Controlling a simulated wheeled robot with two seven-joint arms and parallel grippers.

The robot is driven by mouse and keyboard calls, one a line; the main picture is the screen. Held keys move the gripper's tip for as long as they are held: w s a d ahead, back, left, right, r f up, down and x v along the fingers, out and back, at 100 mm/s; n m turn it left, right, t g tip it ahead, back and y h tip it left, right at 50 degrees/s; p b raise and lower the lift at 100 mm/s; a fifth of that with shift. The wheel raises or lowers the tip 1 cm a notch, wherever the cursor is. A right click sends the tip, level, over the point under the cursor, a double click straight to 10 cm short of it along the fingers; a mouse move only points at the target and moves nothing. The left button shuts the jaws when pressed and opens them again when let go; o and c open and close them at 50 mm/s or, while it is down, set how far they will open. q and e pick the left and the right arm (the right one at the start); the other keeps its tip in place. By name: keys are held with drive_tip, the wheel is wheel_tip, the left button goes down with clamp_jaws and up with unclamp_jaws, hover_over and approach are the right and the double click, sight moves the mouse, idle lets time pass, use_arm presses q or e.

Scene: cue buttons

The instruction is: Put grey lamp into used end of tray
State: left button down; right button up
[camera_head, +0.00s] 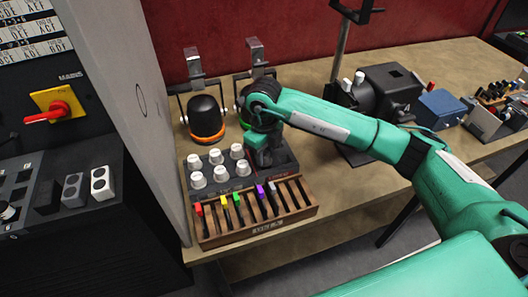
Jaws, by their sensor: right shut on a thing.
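My right gripper (266,160) is low over the dark right part of the tray (287,172), pointing down. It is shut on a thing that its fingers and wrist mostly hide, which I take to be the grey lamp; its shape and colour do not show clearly. I cannot tell whether that thing touches the tray floor. Several white-capped lamps (221,174) stand in two rows in the left part of the tray. Pale and red lettering marks the right part, too small to read. My left gripper is not in view.
A wooden slotted rack (260,228) with colour-tagged sticks is in front of the tray. Black ear defenders (205,116) hang behind it, left of my arm. A grey panel (135,90) stands close on the left. A black machine (391,88) and blue box (440,108) stand right.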

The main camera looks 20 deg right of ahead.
drive_tip(key=shift+f+b, duration=0.55)
drive_tip(key=shift+f, duration=0.2)
drive_tip(key=shift+f, duration=0.1)
drive_tip(key=o, duration=1)
drive_tip(key=shift+o, duration=0.2)
wheel_tip(320, 180, up, 14)
drive_tip(key=b, duration=0.3)
drive_tip(key=shift+f, duration=0.1)
